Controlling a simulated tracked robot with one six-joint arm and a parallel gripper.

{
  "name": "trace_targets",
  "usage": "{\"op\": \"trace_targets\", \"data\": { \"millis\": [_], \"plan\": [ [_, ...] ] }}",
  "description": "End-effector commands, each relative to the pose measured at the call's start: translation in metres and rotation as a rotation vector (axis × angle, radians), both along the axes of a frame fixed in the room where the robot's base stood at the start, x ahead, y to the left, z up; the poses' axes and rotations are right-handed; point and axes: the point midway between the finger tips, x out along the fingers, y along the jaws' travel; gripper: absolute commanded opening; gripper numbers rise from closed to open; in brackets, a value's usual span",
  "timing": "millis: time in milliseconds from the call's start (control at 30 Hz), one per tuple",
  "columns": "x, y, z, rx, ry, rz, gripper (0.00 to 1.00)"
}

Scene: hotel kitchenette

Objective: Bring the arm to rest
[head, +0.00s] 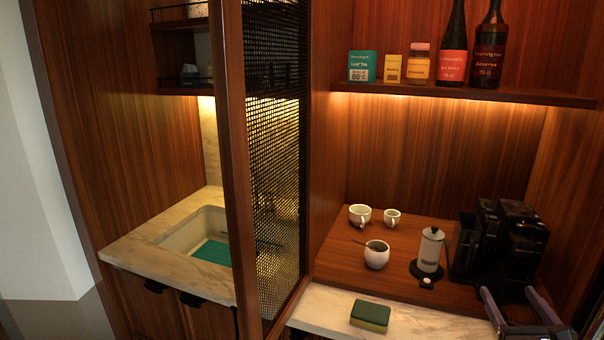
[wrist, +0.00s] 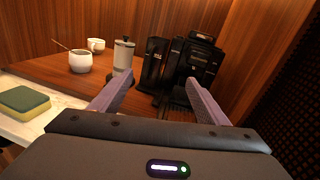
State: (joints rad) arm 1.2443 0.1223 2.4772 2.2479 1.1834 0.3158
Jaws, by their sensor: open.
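My gripper (head: 513,305) is at the lower right of the head view, in front of the black coffee machine (head: 508,245). In the wrist view, my gripper (wrist: 158,90) shows two purple-grey fingers spread wide apart, with nothing between them held. The coffee machine (wrist: 190,68) stands beyond the fingers in that view. The fingers' exact distance from the machine is hard to tell. Part of my arm is cut off by the head view's lower right edge.
A wooden board (head: 332,270) carries a white sugar pot (head: 376,258) with a spoon, two white cups (head: 360,214), and a white-and-black press (head: 430,250). A green-yellow sponge (head: 370,316) lies on the marble front edge. A shelf (head: 450,93) with bottles hangs above. A mesh partition (head: 275,150) stands left.

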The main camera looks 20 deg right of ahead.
Motion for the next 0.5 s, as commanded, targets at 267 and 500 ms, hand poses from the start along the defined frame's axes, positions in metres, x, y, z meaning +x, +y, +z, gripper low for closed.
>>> {"op": "trace_targets", "data": {
  "millis": [267,500],
  "plan": [
    [0.07,0.132,0.015,-0.221,0.156,0.419,0.69],
    [0.087,0.251,0.013,-0.474,0.291,0.782,0.69]
  ]
}}
